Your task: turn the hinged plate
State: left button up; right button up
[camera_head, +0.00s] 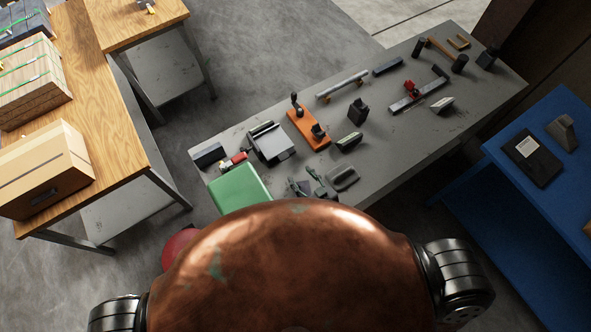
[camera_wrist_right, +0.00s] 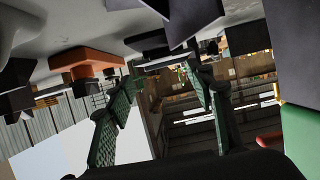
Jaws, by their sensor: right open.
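The hinged plate (camera_head: 275,145) looks like a light grey square plate on a dark base, on the grey workbench (camera_head: 395,160) near its left end. It lies almost flat, and its hinge is too small to make out. My right gripper (camera_head: 308,183) is low over the near edge of the bench, nearer to me than the plate and a little to its right. In the right wrist view its two dark green fingers (camera_wrist_right: 163,85) are apart with nothing held between them. Dark parts hang close by at the top of that upturned view; I cannot tell whether they belong to the plate. My left gripper is not seen.
An orange fixture (camera_head: 307,127) with black knobs stands just right of the plate. A green box (camera_head: 239,187) is at the near left, a red-ended part (camera_head: 238,157) beside the plate. A grey handle-like block (camera_head: 343,178) lies right of my gripper. Several tools stand farther right.

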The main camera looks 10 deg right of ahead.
jog(key=shift+s+d+r, duration=0.2)
jog(key=shift+s, duration=0.3)
